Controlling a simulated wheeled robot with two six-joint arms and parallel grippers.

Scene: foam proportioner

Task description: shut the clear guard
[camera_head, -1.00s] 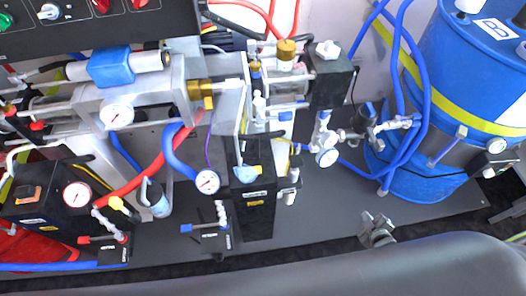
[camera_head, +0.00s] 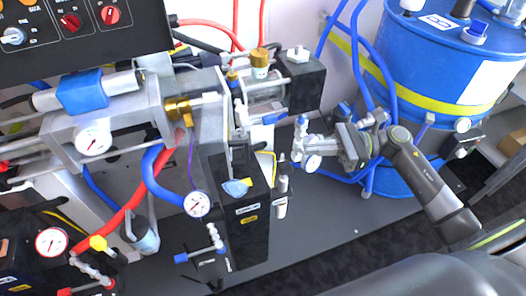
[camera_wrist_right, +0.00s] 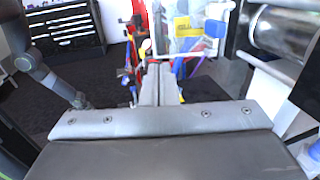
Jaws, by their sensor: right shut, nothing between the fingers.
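In the right wrist view, a clear panel (camera_wrist_right: 188,28) with a yellow label stands ahead of my fingers; it looks like the clear guard. Its hinge and how far it stands open cannot be made out. In the head view I cannot pick out the clear guard with certainty among the pump parts. My right gripper (camera_head: 340,140) is in front of the blue drum, close to the white valve fittings and small gauge. In the wrist view its fingers (camera_wrist_right: 157,80) are together and empty, pointing toward the panel with a visible gap. My left gripper is not in view.
The blue drum (camera_head: 440,60) with blue hoses stands behind my right arm. The pump unit, with a black block (camera_head: 248,205) and several gauges, fills the middle and left. A metal cylinder (camera_wrist_right: 285,30) is close at right in the wrist view. Grey floor plate (camera_head: 310,225) is bare in front.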

